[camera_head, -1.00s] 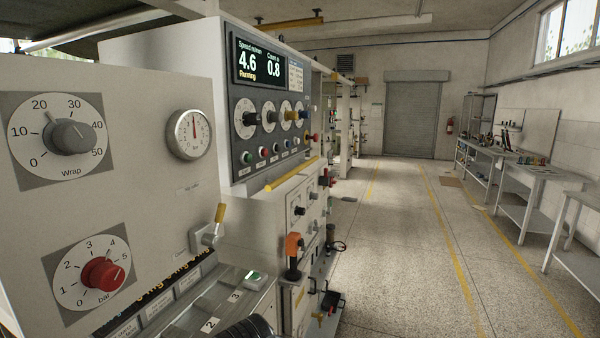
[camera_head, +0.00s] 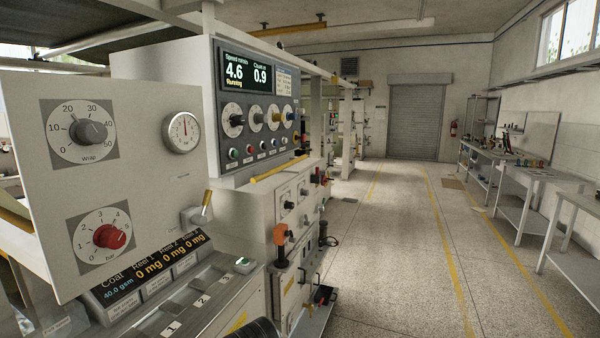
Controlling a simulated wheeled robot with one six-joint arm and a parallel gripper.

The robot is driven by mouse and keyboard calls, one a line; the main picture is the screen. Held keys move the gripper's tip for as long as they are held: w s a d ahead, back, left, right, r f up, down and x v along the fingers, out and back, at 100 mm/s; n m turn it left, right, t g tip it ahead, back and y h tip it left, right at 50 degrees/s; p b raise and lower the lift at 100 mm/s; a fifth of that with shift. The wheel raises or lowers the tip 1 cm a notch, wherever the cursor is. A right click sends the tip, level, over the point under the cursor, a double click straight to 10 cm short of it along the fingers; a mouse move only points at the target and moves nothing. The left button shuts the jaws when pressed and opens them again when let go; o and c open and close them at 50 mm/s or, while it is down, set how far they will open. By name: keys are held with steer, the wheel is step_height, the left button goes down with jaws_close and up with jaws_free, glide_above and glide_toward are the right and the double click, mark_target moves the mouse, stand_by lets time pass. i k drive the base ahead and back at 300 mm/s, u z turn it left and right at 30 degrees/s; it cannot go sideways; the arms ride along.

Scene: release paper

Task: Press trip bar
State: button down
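A long yellow bar (camera_head: 278,169) runs along the lower edge of the grey control panel (camera_head: 222,110). It looks like the trip bar, though no label on it can be read. My gripper is not in view. A dark ribbed round part shows at the bottom edge, and I cannot tell whether it is part of my arm. Nothing touches the yellow bar.
A pale panel with a Wrap dial (camera_head: 88,132), red bar knob (camera_head: 109,236) and gauge (camera_head: 182,132) stands close at left. An orange-topped lever (camera_head: 280,240) juts out below the yellow bar. The aisle floor (camera_head: 400,230) is clear; benches (camera_head: 530,185) line the right.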

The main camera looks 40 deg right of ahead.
mark_target(259, 178)
steer(key=k, duration=0.85)
steer(key=z, duration=0.4)
steer(key=i, duration=0.4)
steer(key=z, duration=0.9)
steer(key=i, duration=1.3)
steer(key=u, duration=0.9)
steer(key=i, duration=0.35)
steer(key=u, duration=0.4)
